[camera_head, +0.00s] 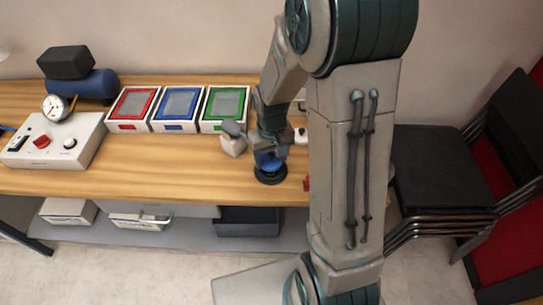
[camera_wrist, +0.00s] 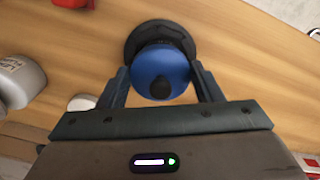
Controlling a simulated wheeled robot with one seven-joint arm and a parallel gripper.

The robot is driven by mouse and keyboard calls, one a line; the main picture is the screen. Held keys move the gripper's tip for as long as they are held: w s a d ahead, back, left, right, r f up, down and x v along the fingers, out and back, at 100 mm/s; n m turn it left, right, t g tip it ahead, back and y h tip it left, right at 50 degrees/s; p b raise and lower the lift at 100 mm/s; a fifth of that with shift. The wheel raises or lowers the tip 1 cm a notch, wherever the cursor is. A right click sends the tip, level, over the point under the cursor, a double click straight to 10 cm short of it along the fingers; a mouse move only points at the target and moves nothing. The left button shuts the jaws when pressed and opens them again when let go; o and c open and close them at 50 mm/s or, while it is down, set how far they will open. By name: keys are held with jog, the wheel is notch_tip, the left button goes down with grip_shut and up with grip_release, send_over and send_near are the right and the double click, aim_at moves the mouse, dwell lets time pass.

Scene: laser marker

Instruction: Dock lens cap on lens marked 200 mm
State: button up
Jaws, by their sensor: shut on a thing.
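My gripper (camera_wrist: 161,76) is shut on a round blue piece with a black knob, which looks like the lens cap (camera_wrist: 155,62). The blue piece also shows in the head view (camera_head: 268,161), low over the wooden table. A black round base (camera_wrist: 137,38) lies right at the blue piece and sticks out past its edge; it also shows in the head view (camera_head: 271,176). I cannot tell whether the two touch or are one piece. I cannot read any 200 mm mark.
Red (camera_head: 133,105), blue (camera_head: 177,107) and green (camera_head: 223,106) framed trays line the table's back. A white control box (camera_head: 55,140) with a red switch stands at the left. Stacked black chairs (camera_head: 440,170) stand at the right.

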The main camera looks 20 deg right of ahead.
aim_at(272, 156)
jog(key=shift+f+b, duration=0.55)
jog(key=shift+f, duration=0.1)
jog(key=o, duration=0.7)
jog(key=shift+r, duration=0.15)
jog(key=shift+r+p, duration=4.05)
jog(key=shift+r, duration=1.35)
jog(key=shift+r, duration=0.2)
jog(key=s+r+t+b, duration=0.1)
jog(key=s+r, duration=0.3)
jog(key=s+r+t+b, duration=0.1)
jog(key=s+r, duration=0.3)
jog(key=s, duration=0.1)
jog(key=s+r+m+t+b, duration=0.1)
jog(key=s+r, duration=0.3)
jog(key=s, duration=0.1)
jog(key=shift+r+t, duration=0.25)
jog(key=shift+t, duration=0.15)
